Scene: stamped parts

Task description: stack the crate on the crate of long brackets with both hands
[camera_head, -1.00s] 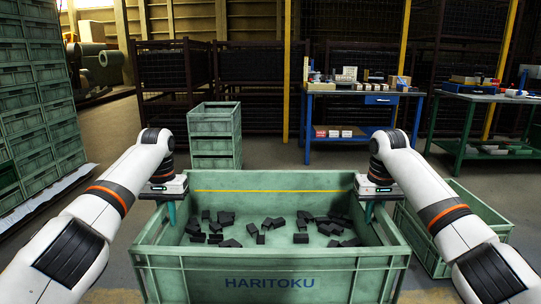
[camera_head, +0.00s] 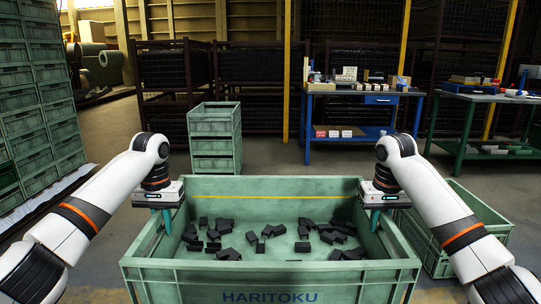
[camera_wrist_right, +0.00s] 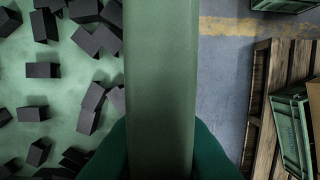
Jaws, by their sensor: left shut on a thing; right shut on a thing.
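The green crate (camera_head: 270,265) marked HARITOKU is in front of me, upright, with many small black parts (camera_head: 300,232) lying loose in it. My left gripper (camera_head: 167,218) is shut on its left wall and my right gripper (camera_head: 374,218) on its right wall. In the right wrist view that wall (camera_wrist_right: 160,70) runs between the green fingers. Another green crate (camera_head: 497,222) stands lower down at the right, partly hidden by my right arm; its contents do not show. I cannot tell which crate holds long brackets.
A wooden pallet (camera_wrist_right: 262,110) with a green crate (camera_wrist_right: 290,125) on it shows beside the held crate in the right wrist view. Stacked green crates (camera_head: 215,120) stand behind, and a tall crate stack (camera_head: 35,110) at the left. A blue workbench (camera_head: 365,92) is farther back.

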